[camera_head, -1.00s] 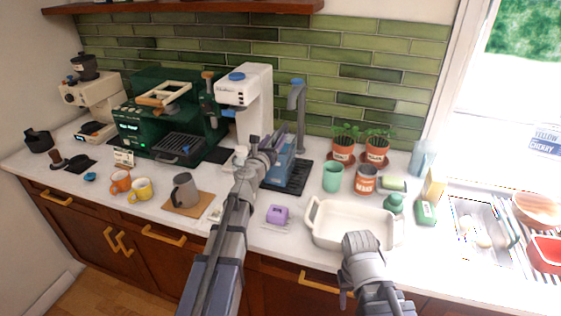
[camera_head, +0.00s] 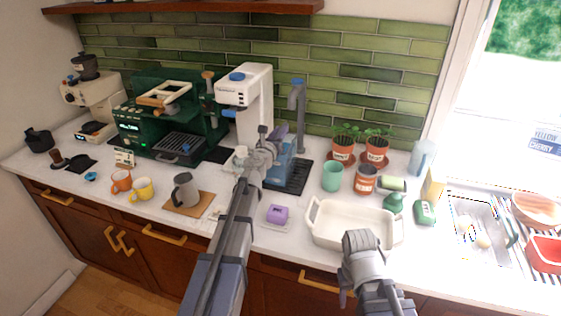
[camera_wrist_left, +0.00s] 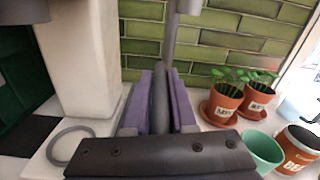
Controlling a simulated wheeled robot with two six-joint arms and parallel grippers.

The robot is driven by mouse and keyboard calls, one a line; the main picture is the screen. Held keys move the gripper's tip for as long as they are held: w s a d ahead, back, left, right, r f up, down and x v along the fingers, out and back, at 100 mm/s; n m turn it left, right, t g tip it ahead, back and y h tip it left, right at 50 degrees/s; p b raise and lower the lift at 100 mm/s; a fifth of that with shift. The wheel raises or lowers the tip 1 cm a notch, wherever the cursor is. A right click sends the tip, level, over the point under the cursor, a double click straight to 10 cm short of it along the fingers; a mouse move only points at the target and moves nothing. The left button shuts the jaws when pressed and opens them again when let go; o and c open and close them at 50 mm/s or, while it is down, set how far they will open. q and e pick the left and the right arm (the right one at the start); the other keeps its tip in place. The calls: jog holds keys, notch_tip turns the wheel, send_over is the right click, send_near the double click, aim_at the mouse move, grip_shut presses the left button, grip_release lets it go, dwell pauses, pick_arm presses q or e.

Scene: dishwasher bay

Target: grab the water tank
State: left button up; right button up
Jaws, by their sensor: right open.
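The water tank, which I take to be the translucent blue box (camera_head: 281,167), stands beside the grey tap on the black drip mat, partly hidden behind my left gripper. My left gripper (camera_head: 274,138) has purple fingers and is at the tank's upper left in the head view. In the left wrist view its fingers (camera_wrist_left: 160,105) stand apart with the grey tap post showing between them. The tank is not clearly visible there, so contact cannot be told. My right gripper (camera_head: 362,245) is open over the front of the cream baking dish, its fingertips hard to make out.
A white machine (camera_head: 250,100) stands close left of the tap (camera_head: 297,110). Potted plants (camera_head: 376,150), a teal cup (camera_head: 332,177) and an orange jar (camera_head: 365,180) stand to the right. The cream dish (camera_head: 326,236) and a purple block (camera_head: 277,214) are at the front.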

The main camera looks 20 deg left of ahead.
pick_arm(q)
grip_shut()
dwell(0.9)
